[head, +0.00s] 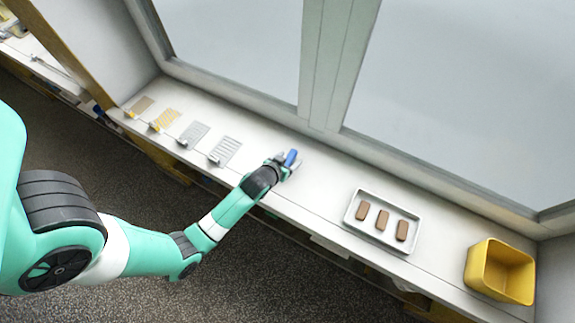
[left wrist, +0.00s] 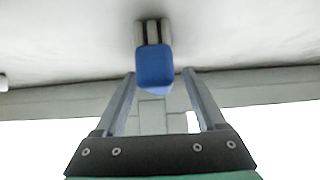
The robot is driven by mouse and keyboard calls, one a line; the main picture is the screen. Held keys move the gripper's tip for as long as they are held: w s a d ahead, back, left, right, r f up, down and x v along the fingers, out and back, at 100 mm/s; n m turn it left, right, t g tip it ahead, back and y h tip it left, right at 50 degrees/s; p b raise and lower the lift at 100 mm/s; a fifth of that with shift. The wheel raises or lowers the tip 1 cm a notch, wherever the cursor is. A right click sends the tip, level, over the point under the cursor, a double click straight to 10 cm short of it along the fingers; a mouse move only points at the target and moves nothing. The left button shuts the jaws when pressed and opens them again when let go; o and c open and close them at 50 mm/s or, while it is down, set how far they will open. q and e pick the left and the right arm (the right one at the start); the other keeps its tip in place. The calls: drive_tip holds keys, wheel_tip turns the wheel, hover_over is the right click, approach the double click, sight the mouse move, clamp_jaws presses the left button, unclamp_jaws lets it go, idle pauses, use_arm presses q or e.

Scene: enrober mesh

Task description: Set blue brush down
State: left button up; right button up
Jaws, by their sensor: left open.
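The blue brush (head: 291,157) is on the white sill, at the tips of my left gripper (head: 284,164) in the head view. In the left wrist view the blue brush (left wrist: 155,66) shows as a blue block with a grey ribbed part above it in the picture. My left gripper (left wrist: 159,78) is open, with one finger on each side of the brush and a visible gap to both. Whether the brush's underside rests fully on the sill is hard to tell. My right gripper is not in view.
Several flat patterned pieces with small handles, such as the grey striped one (head: 225,150), lie left on the sill (head: 320,190). A white tray (head: 373,242) with three brown bars and a yellow bin (head: 500,271) stand right. The window frame (head: 330,70) rises behind.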

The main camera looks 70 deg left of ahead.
sight(291, 155)
use_arm(q)
drive_tip(key=shift+x, duration=1.05)
drive_tip(key=shift+r, duration=0.1)
clamp_jaws()
drive_tip(key=shift+r, duration=0.1)
wheel_tip(291, 155, up, 9)
drive_tip(key=p, duration=0.4)
drive_tip(key=shift+r, duration=0.2)
wheel_tip(291, 155, up, 18)
drive_tip(key=p, duration=1.9)
drive_tip(key=shift+r, duration=0.25)
